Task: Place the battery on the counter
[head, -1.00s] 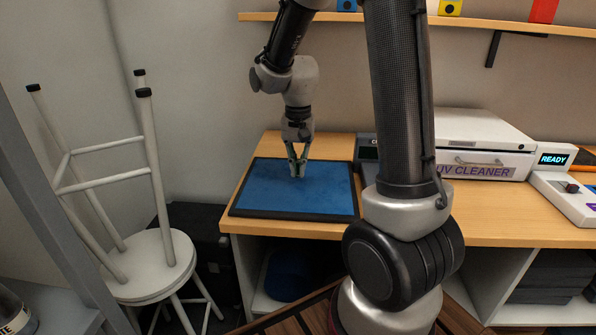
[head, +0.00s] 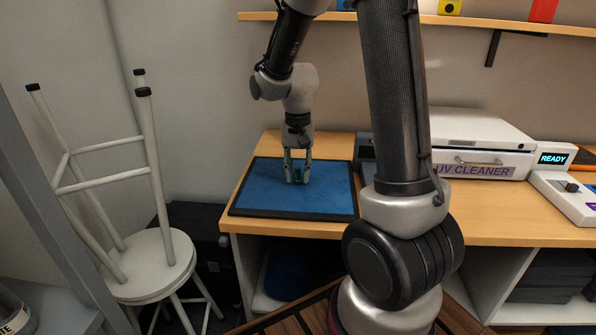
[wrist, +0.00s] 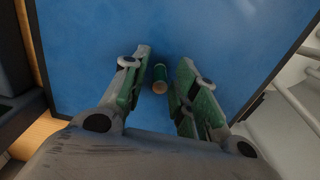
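The battery (wrist: 160,78) is a small green cylinder with a copper-coloured end facing the wrist camera. It appears to stand on the blue mat (head: 262,190) with the black border, which lies on the wooden counter (head: 490,222). My gripper (head: 297,179) is low over the mat and points down. In the wrist view its two green-padded fingers (wrist: 162,62) are spread, one on each side of the battery, with a gap to each. In the head view the battery is hard to make out between the fingers.
A white UV cleaner (head: 475,160) and a box with a READY display (head: 552,159) stand on the counter to the right. A shelf (head: 480,22) runs along the wall above. A white stool (head: 150,265) with another upturned on it stands left of the counter.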

